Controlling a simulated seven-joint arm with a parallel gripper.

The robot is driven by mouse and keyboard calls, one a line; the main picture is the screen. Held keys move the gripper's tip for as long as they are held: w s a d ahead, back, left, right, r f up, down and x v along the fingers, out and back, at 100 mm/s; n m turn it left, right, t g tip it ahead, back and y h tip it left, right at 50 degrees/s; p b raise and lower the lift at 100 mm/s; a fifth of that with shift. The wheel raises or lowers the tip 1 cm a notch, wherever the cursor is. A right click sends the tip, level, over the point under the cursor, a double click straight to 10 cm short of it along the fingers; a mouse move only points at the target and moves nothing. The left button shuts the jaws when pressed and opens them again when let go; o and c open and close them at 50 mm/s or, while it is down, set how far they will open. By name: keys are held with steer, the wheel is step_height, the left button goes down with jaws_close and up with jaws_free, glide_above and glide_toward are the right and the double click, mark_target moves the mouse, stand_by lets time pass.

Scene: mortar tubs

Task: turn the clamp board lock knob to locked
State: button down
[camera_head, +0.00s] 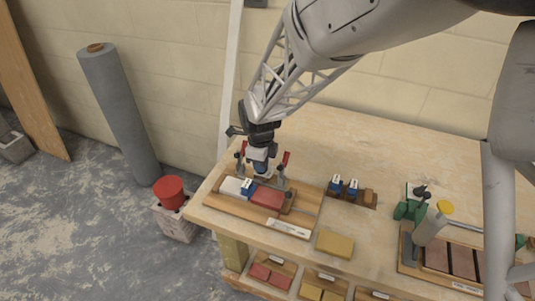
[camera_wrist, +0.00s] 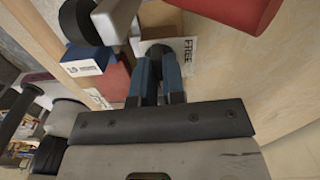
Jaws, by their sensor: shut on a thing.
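The clamp board (camera_head: 305,211) is a wooden board near the table's left end, with a grey-white block (camera_head: 232,186), a red block (camera_head: 268,197) and red-handled clamps on it. My gripper (camera_head: 258,168) points down over the board's far part. In the wrist view its blue fingers (camera_wrist: 160,80) are closed around a dark round knob (camera_wrist: 158,50), apparently the lock knob. A white plate reading "FREE" (camera_wrist: 190,58) shows beside the knob. The fingers hide part of the knob, and I cannot tell its exact angle.
A red clamp handle (camera_wrist: 235,12) is close to the fingers. A blue labelled block (camera_wrist: 85,67) is at the other side. The table behind is clear.

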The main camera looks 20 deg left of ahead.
steer(key=shift+m, duration=0.4)
steer(key=c, duration=1.2)
jaws_free()
steer(key=shift+r, duration=0.1)
steer(key=shift+r, duration=3.85)
